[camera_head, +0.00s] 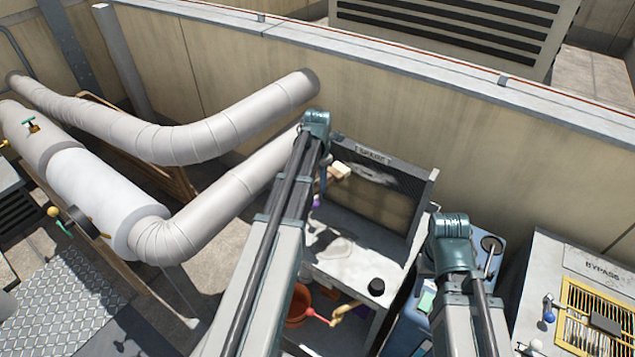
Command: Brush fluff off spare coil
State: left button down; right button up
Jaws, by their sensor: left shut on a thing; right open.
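The spare coil (400,190) is a dark finned panel in a grey frame, labelled SPARE. It stands upright at the back of a grey bench (335,268). A pale streak of fluff (375,177) lies across its upper face. My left gripper (326,176) is shut on a brush (341,170) with a pale block-shaped head. The brush is at the coil's upper left; I cannot tell whether it touches. The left arm hides part of the gripper and the coil's left edge. My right arm is bent beside the bench, and its gripper is hidden behind the arm.
A black round object (376,286) stands on the bench. An orange bucket (299,304) is below. A blue cart (408,325) and a BYPASS panel (590,270) stand to the right. Thick insulated pipes (215,135) run at left, and a parapet wall (480,135) closes the back.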

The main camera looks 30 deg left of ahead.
pick_arm(q)
jog(key=shift+w+d, duration=0.15)
jog(key=shift+w, duration=0.8)
dwell(0.5)
jog(key=shift+r, duration=0.1)
jog(key=shift+r+p, duration=1.1)
jog(key=shift+p, duration=0.1)
jog(key=shift+f, duration=0.1)
jog(key=shift+f+b, duration=2.3)
jog(key=shift+b, duration=0.1)
jog(key=shift+w+r, duration=0.1)
jog(key=shift+r+p, duration=2.25)
jog(key=shift+p, duration=0.1)
